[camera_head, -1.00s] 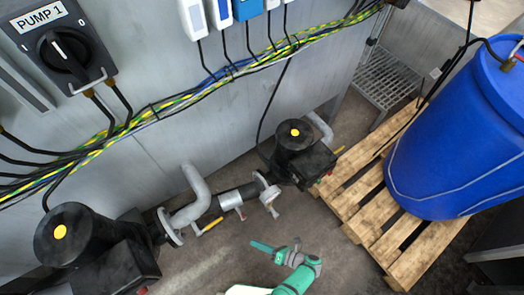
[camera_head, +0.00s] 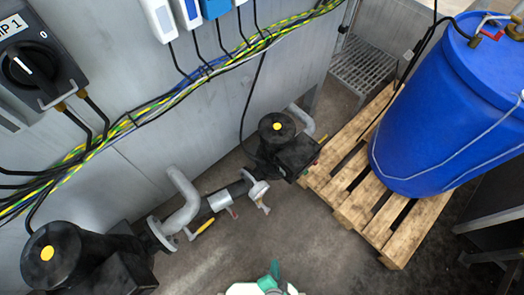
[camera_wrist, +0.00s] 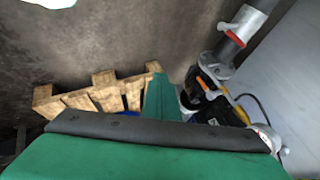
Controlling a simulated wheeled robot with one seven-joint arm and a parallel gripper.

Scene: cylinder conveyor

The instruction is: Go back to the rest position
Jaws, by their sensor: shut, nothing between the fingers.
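My gripper (camera_head: 275,268) is green and shows at the bottom edge of the head view, close to my own body. It points up in the picture, over the bare floor. In the wrist view its green finger (camera_wrist: 160,98) shows as one upright piece beyond the dark bar. The gripper is shut and holds nothing. It touches nothing that I can see. Most of the arm is hidden below the frame.
A blue barrel (camera_head: 445,110) stands on a wooden pallet (camera_head: 400,240) at the right. Black pumps (camera_head: 285,150) and grey pipes (camera_head: 182,205) line the grey cabinet wall (camera_head: 190,110). The floor (camera_head: 290,220) between is clear.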

